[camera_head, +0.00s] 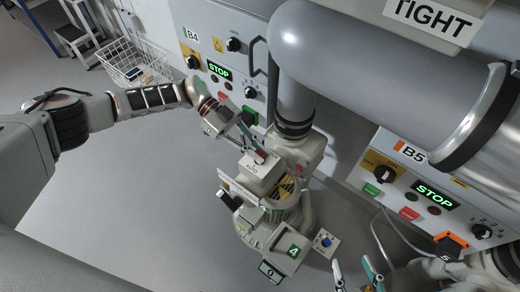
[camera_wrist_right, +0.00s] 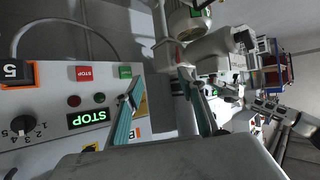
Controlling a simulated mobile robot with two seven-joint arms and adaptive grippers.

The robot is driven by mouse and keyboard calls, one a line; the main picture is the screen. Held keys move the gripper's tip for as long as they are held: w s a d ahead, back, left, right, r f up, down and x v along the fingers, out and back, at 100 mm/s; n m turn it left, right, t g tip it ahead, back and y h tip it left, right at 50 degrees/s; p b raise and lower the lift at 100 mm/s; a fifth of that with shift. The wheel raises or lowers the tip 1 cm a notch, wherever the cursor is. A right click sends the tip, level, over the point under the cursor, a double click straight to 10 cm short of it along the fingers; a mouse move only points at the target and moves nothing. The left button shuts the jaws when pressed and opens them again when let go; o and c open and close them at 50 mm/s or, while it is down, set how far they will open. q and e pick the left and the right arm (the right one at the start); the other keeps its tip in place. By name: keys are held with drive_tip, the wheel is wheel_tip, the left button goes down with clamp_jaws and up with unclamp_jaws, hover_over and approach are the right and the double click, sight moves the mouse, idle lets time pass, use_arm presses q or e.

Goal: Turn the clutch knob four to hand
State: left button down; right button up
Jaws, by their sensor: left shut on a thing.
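The blower machine four (camera_head: 294,251) stands in the middle of the head view, with a green 4 on its lower box. Its light clutch box (camera_head: 253,170), on the upper left of the housing, carries a label that reads AUTO. My left gripper (camera_head: 262,156) reaches down from the upper left and is shut on the clutch knob at the top of this box. The fingers hide most of the knob, so I cannot tell its exact setting. My right gripper (camera_head: 357,275) is open and empty at the lower right; its two teal fingers also show in the right wrist view (camera_wrist_right: 162,78).
Panel B4 (camera_head: 219,70) and panel B5 (camera_head: 433,196) have lit STOP displays, knobs and coloured buttons. A large grey pipe (camera_head: 370,65) crosses the upper right. A small box with a blue knob (camera_head: 325,241) stands beside the machine.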

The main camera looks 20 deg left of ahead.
use_arm(q)
drive_tip(key=shift+s+f, duration=0.1)
drive_tip(key=shift+f, duration=0.05)
idle(0.3)
drive_tip(key=c, duration=2.1)
unclamp_jaws()
drive_tip(key=v, duration=1.2)
drive_tip(key=shift+d, duration=0.1)
